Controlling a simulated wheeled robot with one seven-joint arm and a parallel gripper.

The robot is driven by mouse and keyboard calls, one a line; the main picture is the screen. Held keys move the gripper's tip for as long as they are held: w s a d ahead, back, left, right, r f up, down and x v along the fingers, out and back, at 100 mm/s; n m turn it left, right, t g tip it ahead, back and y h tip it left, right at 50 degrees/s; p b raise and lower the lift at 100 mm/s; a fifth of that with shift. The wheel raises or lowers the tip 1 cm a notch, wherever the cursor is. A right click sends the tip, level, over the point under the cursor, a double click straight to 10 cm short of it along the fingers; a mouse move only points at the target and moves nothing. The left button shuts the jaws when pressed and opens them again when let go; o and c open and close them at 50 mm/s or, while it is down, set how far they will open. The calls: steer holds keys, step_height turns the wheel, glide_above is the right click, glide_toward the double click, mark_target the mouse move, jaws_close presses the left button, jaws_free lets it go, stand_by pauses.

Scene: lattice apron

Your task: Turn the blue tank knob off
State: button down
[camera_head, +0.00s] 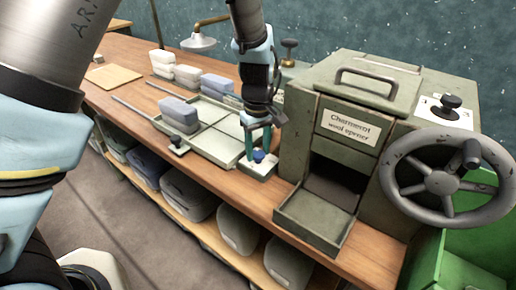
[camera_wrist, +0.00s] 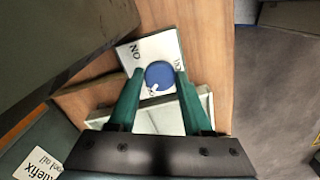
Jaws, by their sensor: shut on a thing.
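The blue tank knob (camera_head: 258,156) sits on a small white plate (camera_head: 262,169) at the front edge of the bench, left of the green machine. It also shows in the wrist view (camera_wrist: 160,75) as a round blue cap with a small white mark at its lower left. The plate (camera_wrist: 165,44) carries dark lettering; a label at its left looks like ON upside down, and other letters are partly hidden by my fingers. My gripper (camera_head: 259,150) is over the knob, its green fingers (camera_wrist: 159,74) shut on its two sides.
The wool opener (camera_head: 345,130) stands close on the right with a large handwheel (camera_head: 445,183), an open front tray (camera_head: 314,218) and a black knob (camera_head: 451,102) on a white plate. Shallow trays (camera_head: 218,146) with grey blocks (camera_head: 179,112) lie left. Bins sit under the bench.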

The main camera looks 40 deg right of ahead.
mark_target(257, 153)
steer(key=shift+c, duration=1.7)
jaws_free()
steer(key=shift+r, duration=0.1)
step_height(257, 153, up, 11)
steer(key=b, duration=0.2)
steer(key=shift+f+b, duration=0.2)
steer(key=shift+b, duration=0.1)
steer(key=shift+w+a, duration=0.1)
steer(key=w+a, duration=0.6)
steer(key=a, duration=0.3)
steer(key=w+a, duration=0.6)
steer(key=a, duration=0.4)
steer(key=s+a+f, duration=0.1)
steer(key=a, duration=1)
steer(key=s+a+t, duration=0.1)
steer(key=a, duration=1)
steer(key=shift+s+a+f+t, duration=0.25)
steer(key=shift+s+f+t, duration=0.05)
steer(key=shift+s+f, duration=0.05)
